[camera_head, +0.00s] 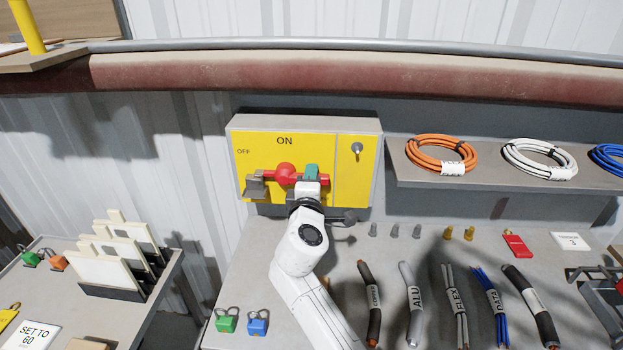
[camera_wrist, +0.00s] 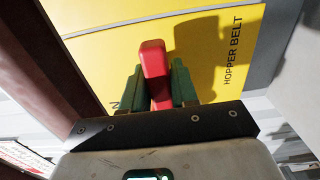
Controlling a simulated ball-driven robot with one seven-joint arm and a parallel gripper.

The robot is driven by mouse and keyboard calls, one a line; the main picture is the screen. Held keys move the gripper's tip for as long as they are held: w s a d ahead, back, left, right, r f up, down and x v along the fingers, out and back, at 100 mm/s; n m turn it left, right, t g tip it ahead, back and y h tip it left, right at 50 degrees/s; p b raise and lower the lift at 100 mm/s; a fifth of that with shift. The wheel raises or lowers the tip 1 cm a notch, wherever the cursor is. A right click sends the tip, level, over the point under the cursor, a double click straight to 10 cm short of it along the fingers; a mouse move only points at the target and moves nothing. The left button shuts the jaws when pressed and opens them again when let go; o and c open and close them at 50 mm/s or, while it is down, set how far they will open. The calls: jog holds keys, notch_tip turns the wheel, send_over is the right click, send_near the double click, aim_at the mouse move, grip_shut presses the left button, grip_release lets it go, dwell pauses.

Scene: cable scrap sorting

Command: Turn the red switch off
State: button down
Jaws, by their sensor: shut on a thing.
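The red switch (camera_head: 285,172) is on the front of a yellow switch panel (camera_head: 353,180). Its round red hub lies below the printed word ON, with OFF printed further left. Its red handle runs roughly sideways, and its right part is at my gripper (camera_head: 312,174). In the wrist view, the red handle (camera_wrist: 153,68) stands between the two green fingers of my gripper (camera_wrist: 157,88), which are shut on it. My gripper and arm hide part of the panel's lower edge.
A grey bracket (camera_head: 255,188) sticks out at the panel's lower left. A keyed knob (camera_head: 357,148) is at its right. A shelf (camera_head: 400,178) with cable coils is to the right. Cable pieces and padlocks (camera_head: 258,325) lie on the bench below.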

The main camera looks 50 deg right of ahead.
jog(key=c, duration=1)
grip_release()
jog(key=shift+o, duration=0.2)
jog(key=shift+a, duration=0.1)
jog(key=b+v, duration=0.2)
jog(key=v, duration=0.8)
jog(key=shift+s+a, duration=0.25)
jog(key=s+a+f+m+g+y, duration=0.1)
jog(key=s+f+m+g+y, duration=0.35)
jog(key=f, duration=0.85)
jog(key=s+a+f+m+g+y, duration=0.1)
jog(key=s+a+f+m+y, duration=0.2)
jog(key=s+a+f+y, duration=0.5)
jog(key=s+a+y, duration=0.1)
jog(key=s+a, duration=0.1)
jog(key=s, duration=0.1)
jog(key=shift+s+a, duration=0.2)
jog(key=shift+s, duration=0.2)
jog(key=s+f+g, duration=0.1)
jog(key=s+f, duration=0.1)
jog(key=s, duration=0.1)
jog(key=s+f+g, duration=0.2)
jog(key=s, duration=0.2)
jog(key=s+d+f+m+g, duration=0.1)
jog(key=s+f, duration=0.1)
jog(key=s, duration=0.1)
jog(key=shift+s+g+y, duration=0.25)
jog(key=shift+s, duration=0.1)
